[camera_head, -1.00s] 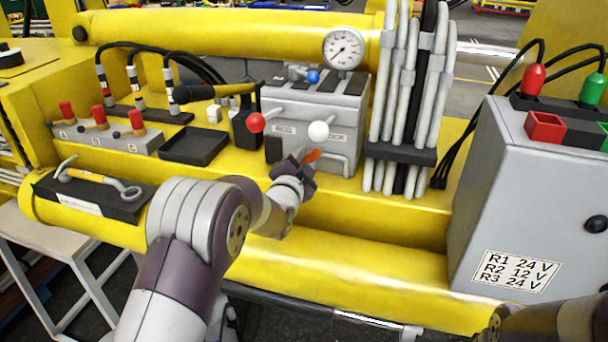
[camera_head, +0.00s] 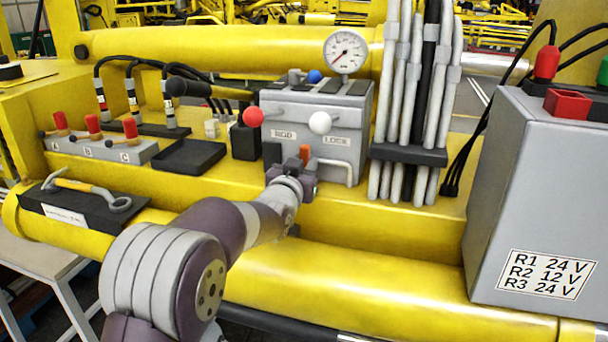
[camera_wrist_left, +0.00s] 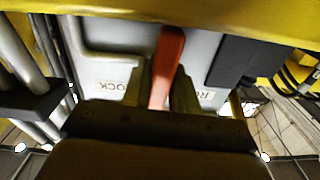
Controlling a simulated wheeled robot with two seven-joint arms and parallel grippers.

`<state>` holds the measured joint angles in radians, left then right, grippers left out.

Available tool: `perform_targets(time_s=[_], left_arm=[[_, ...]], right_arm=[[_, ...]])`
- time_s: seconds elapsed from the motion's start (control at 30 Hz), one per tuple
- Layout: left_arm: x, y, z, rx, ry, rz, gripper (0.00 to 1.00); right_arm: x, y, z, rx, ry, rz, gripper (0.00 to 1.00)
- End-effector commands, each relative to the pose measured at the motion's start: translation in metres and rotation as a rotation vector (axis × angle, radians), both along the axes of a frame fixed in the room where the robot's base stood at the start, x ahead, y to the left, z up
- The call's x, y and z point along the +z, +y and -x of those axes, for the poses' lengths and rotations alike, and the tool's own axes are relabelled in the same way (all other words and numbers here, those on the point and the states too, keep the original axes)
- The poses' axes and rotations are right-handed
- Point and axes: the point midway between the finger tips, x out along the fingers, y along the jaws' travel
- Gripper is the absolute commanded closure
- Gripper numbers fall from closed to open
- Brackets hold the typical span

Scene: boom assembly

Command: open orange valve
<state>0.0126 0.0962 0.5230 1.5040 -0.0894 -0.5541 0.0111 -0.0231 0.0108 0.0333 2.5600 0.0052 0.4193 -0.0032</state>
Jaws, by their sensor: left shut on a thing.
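My left gripper (camera_head: 300,172) is at the block's lower front, shut on the handle. In the left wrist view the orange handle (camera_wrist_left: 167,65) lies between the two fingers (camera_wrist_left: 165,90), upright in the picture, with its lower part hidden by the gripper. My right gripper is not in view.
A black tray (camera_head: 188,156) and a wrench (camera_head: 85,188) lie left.

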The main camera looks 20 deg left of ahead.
Motion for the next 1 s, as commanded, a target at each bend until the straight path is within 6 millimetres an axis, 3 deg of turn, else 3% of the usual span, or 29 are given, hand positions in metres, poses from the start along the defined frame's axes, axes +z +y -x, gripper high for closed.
perform_targets(time_s=[0.73, 0.77, 0.8, 1.0], left_arm=[[-0.0003, 0.0004, 0.0, 0.0, 0.004, 0.081, 1.0], [-0.0003, 0.0004, 0.0, 0.0, 0.004, 0.081, 0.66], [-0.0003, 0.0004, 0.0, 0.0, 0.004, 0.081, 0.53], [-0.0001, 0.0004, 0.0, 0.0, 0.004, 0.08, 0.53]], right_arm=[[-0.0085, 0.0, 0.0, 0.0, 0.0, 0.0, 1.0], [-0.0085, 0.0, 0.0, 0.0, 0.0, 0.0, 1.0], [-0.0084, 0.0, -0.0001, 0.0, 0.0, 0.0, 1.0], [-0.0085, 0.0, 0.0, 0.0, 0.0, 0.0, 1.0]])
